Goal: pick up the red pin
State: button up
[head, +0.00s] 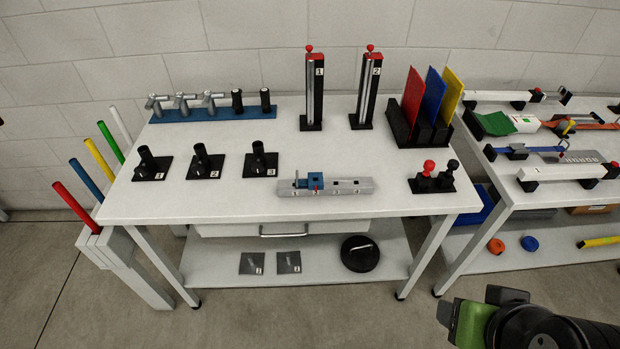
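A red ball-topped pin (429,167) stands upright in a black holder (433,188) near the table's front right corner. A similar black-topped pin (452,165) stands next to it. A small red upright piece (316,184) also shows at the blue block on the grey rail, too small to make out well. Which of these is the red pin I cannot tell for sure. My gripper (475,308), dark with a green part, is at the bottom right, in front of and apart from the table. Its fingers are not clear enough to show whether they are open.
The white table (215,207) also bears the grey rail (350,187), black stands, two tall red-topped posts and a rack of coloured plates (412,98). A second white table (520,200) with various parts adjoins at right. Floor is clear in front of the first table.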

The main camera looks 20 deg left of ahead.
aim_at(429, 165)
jog(key=i+u, duration=0.25)
jog(key=u, duration=0.15)
jog(key=i+l+u, duration=0.15)
jog(key=u, duration=0.25)
jog(key=i+l+u, duration=0.2)
jog(key=i+u, duration=0.2)
jog(key=i+l+u, duration=0.15)
jog(key=l+u, duration=0.25)
jog(key=j, duration=0.15)
